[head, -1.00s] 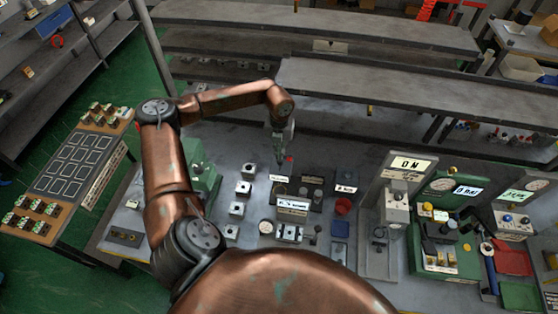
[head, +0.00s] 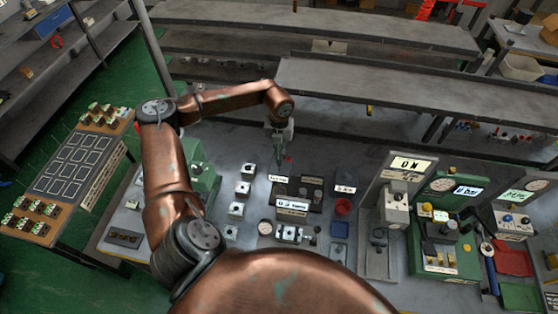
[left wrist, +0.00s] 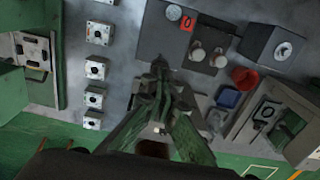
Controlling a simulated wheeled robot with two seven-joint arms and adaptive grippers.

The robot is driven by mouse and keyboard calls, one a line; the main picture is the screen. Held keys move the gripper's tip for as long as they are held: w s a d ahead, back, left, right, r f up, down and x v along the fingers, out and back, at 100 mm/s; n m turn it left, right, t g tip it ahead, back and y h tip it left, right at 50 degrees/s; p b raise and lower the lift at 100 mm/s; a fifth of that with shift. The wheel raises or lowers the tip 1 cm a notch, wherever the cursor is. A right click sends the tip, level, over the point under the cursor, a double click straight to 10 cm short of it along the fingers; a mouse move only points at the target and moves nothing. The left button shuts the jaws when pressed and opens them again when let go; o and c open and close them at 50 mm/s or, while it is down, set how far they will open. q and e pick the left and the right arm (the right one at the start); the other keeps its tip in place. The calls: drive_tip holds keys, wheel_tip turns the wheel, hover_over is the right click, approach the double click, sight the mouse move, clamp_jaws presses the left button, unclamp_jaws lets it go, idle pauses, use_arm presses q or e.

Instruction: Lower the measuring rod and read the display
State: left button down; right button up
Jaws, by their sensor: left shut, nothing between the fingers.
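My left gripper (head: 284,158) is shut and empty, fingers pointing down over the back middle of the bench, behind a dark stand with a white panel (head: 292,204). In the left wrist view its green fingers (left wrist: 160,72) meet at the tips, beside a dark box with a small red-digit display (left wrist: 187,23) and two pale knobs. More lit displays stand at the right: a pale one (head: 410,163) on a grey column, a bluish one (head: 468,190) and a greenish one (head: 516,196). I cannot make out the measuring rod. My right gripper is out of view.
Several metal blocks (head: 237,208) stand in a column left of the stand. A red cup (head: 343,206) and a blue tray (head: 340,229) are to its right. Grey shelves (head: 380,88) overhang the back. A board with outlined fields (head: 68,165) lies at the left.

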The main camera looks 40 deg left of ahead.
sight(279, 171)
use_arm(q)
drive_tip(key=shift+f, duration=0.45)
drive_tip(key=shift+f+b, duration=0.2)
drive_tip(key=shift+b, duration=0.2)
drive_tip(key=shift+f, duration=0.35)
drive_tip(key=shift+f+b, duration=0.35)
drive_tip(key=shift+b, duration=0.15)
drive_tip(key=shift+f, duration=0.25)
drive_tip(key=shift+f+b, duration=2.05)
drive_tip(key=shift+f, duration=0.8)
